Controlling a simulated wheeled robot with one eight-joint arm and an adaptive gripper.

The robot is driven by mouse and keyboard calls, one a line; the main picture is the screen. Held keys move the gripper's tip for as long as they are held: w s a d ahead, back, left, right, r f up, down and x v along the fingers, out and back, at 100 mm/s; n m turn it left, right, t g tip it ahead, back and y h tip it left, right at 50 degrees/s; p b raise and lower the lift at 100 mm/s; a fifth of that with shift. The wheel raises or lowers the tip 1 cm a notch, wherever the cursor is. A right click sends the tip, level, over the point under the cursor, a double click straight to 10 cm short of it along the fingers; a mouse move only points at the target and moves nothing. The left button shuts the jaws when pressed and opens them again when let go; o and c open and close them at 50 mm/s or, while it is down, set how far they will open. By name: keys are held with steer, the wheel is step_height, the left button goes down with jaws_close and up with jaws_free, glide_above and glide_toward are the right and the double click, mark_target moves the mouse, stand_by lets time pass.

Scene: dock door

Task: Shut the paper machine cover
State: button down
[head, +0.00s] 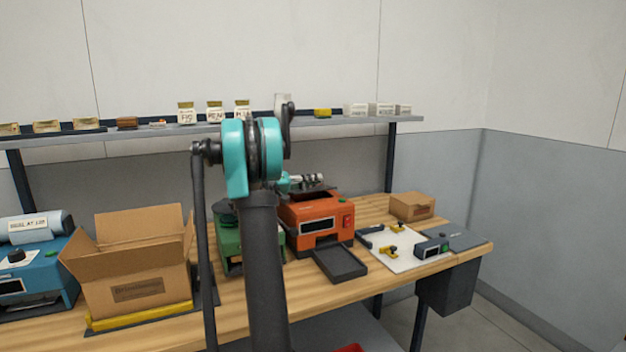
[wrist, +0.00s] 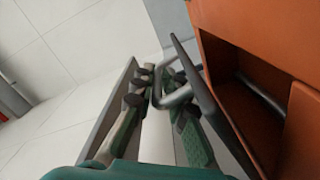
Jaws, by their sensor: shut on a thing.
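The orange paper machine (head: 318,221) stands on the wooden bench, with a dark tray in front of it; its orange body also fills the right of the wrist view (wrist: 252,32). Its dark cover (wrist: 208,98) stands open, away from the orange body, with a hollow showing behind it. A bent metal handle (wrist: 178,97) comes off the cover and passes between my fingers. My gripper (wrist: 160,82) is shut on this handle. In the head view my gripper (head: 312,180) is above the machine's top, small and partly hidden by my arm.
An open cardboard box (head: 137,285) and a blue machine (head: 40,268) stand at the left. A green machine (head: 230,240) is close on the left of the orange one. A white board (head: 405,262) with small parts lies to the right. A shelf (head: 350,121) runs behind.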

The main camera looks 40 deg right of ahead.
steer(key=shift+s+a, duration=0.1)
steer(key=shift+s, duration=0.15)
steer(key=c, duration=1.6)
jaws_free()
steer(key=shift+c, duration=0.2)
step_height(320, 180, up, 10)
steer(key=shift+r, duration=0.1)
